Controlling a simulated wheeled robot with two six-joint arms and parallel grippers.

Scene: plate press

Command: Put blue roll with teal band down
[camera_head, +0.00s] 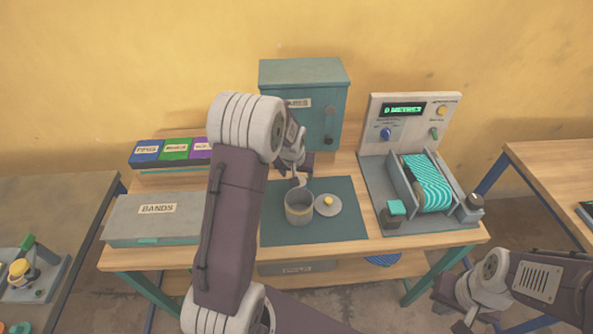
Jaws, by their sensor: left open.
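A teal roll with pale wavy stripes (430,183) sits in the cradle of the grey machine on the right of the table. A small blue striped thing (383,260) shows partly below the tabletop; I cannot tell if it is the blue roll with teal band. My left gripper (297,175) is open, low over the dark teal mat (280,236), just behind a grey canister (299,208). No roll shows between its fingers. My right gripper (466,308) is at the lower right, away from the table; its fingers are unclear.
A lid with a yellow knob (328,204) lies beside the canister. A teal cabinet (304,100) stands behind, a BANDS box (153,219) at left, and blue, green and purple boxes (175,150) behind it. The mat's front is clear. My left arm crosses the table's left half.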

